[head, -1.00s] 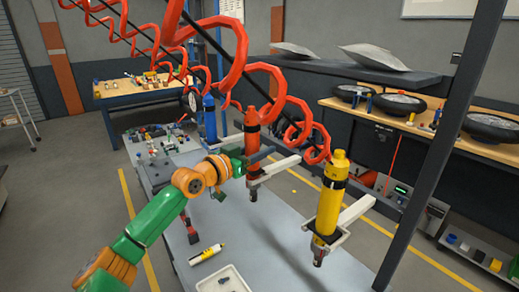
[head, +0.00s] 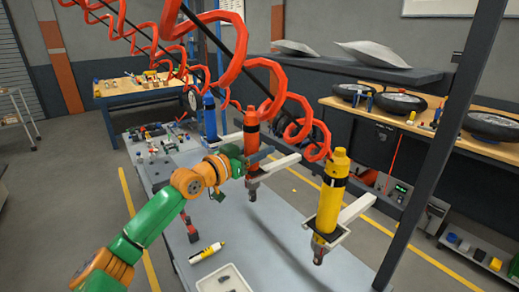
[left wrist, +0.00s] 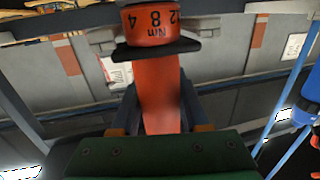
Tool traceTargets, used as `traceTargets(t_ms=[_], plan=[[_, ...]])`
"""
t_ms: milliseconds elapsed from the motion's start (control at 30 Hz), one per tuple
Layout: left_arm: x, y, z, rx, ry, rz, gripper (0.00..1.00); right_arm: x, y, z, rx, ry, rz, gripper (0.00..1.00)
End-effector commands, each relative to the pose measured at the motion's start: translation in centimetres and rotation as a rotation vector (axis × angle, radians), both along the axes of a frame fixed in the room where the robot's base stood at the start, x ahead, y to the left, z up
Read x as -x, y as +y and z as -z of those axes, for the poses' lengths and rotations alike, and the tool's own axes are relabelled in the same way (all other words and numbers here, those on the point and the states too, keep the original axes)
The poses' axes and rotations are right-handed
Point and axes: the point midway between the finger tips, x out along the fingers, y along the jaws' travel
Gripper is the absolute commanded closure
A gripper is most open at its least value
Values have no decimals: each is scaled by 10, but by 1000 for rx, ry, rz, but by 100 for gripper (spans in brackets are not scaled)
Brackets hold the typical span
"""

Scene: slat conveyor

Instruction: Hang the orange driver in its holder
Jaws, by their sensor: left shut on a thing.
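The orange driver (head: 251,122) hangs upright below the coiled red hose in the head view. My left gripper (head: 254,157) is shut on the driver's body from the left. In the left wrist view the orange driver (left wrist: 160,92) stands between the fingers, with a numbered orange band above a black collar. The fingers partly hide it. My right gripper is out of view.
A yellow driver (head: 331,195) sits in a similar bracket at the right, and a blue driver (head: 210,120) hangs behind. Below, a white tray (head: 246,271) and a yellow-white tube (head: 206,253) lie on the grey bench (head: 275,235). A dark post (head: 440,150) rises at the right.

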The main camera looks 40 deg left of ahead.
Motion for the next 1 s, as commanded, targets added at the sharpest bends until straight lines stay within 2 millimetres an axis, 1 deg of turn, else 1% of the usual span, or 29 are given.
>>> traceTargets(t_ms=[167, 633, 667, 700, 767, 800, 1000], plan=[[0, 0, -1, 0, -3, 0, 100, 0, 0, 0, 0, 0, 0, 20], [0, 0, 4, 0, -3, 0, 100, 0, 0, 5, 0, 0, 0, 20], [0, 0, 4, 0, -3, 0, 50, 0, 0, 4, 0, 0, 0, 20], [0, 0, 4, 0, -3, 0, 39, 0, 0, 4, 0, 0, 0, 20], [0, 0, 4, 0, -2, 0, 23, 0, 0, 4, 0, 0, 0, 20], [0, 0, 4, 0, -2, 0, 20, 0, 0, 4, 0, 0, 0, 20], [0, 0, 5, 0, -1, 0, 20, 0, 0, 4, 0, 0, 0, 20]])
